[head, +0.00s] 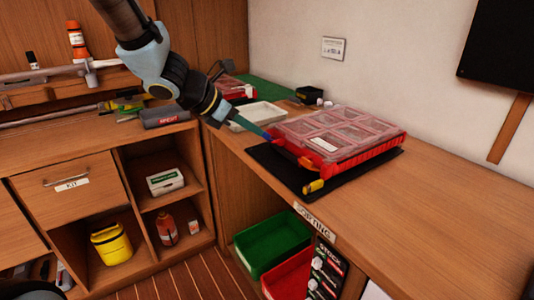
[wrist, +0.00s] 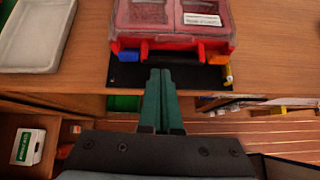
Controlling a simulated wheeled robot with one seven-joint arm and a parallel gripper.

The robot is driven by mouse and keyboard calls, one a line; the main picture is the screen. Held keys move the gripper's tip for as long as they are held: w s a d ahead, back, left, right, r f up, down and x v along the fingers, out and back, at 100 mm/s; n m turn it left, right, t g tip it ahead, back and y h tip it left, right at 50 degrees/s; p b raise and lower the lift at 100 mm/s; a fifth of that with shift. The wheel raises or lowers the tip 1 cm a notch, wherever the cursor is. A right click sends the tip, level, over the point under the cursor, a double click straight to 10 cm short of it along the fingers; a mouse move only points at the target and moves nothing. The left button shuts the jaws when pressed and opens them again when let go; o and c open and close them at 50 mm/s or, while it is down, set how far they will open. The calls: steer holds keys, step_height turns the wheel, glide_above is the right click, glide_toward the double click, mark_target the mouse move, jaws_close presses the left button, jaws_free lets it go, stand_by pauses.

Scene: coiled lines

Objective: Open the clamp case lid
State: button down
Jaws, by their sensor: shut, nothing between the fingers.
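The clamp case (head: 345,158) is a red box with a clear, compartmented lid (head: 335,128) that lies closed. It sits on a black mat (head: 283,178) on the wooden counter. Its front carries a blue latch (wrist: 129,56) on the left and an orange latch (wrist: 211,57) on the right, with a dark handle between them. My gripper (head: 266,135) is shut and empty, its teal fingertips close to the case front near the blue latch. In the wrist view the shut fingers (wrist: 160,75) point at the front, between the latches. Contact cannot be told.
A yellow item (head: 314,186) lies at the mat's front corner. A pale tray (head: 257,116) stands left of the case, with another red case (head: 236,88) behind. Green (head: 272,245) and red bins are below the counter. The counter to the right is clear.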

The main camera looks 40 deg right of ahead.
steer(key=shift+n, duration=0.3)
steer(key=x, duration=1)
steer(key=shift+d+r, duration=0.15)
steer(key=shift+d, duration=0.15)
steer(key=shift+r, duration=0.1)
